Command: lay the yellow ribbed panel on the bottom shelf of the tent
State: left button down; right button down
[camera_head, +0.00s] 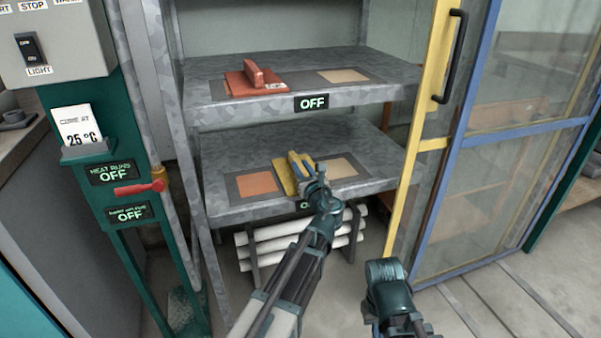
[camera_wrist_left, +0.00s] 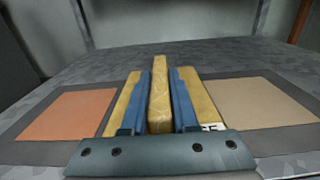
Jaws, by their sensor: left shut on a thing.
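The yellow ribbed panel (camera_head: 284,180) is over the dark mat on the bottom shelf (camera_head: 225,148), between an orange square and a beige square. It also shows in the left wrist view (camera_wrist_left: 207,97), flat, with its upright rib between my blue fingers. My left gripper (camera_head: 301,164) is shut on that rib. The panel looks level and on or just above the mat; I cannot tell if it touches. The gripper and wrist hide part of it. Of my right arm only a link shows at the lower right; its gripper is not seen.
A red ribbed panel (camera_head: 254,80) lies on the upper shelf (camera_head: 205,90), beside a beige square. White rolls (camera_head: 270,247) are under the bottom shelf. A control post (camera_head: 118,180) with a red lever stands at left.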

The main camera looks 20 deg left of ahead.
pick_arm(q)
jog(key=c, duration=1.1)
grip_release()
jog(key=shift+f, duration=0.1)
jog(key=o, duration=0.4)
jog(key=shift+r, duration=0.25)
jog(key=v, duration=1.2)
jog(key=shift+f, duration=0.1)
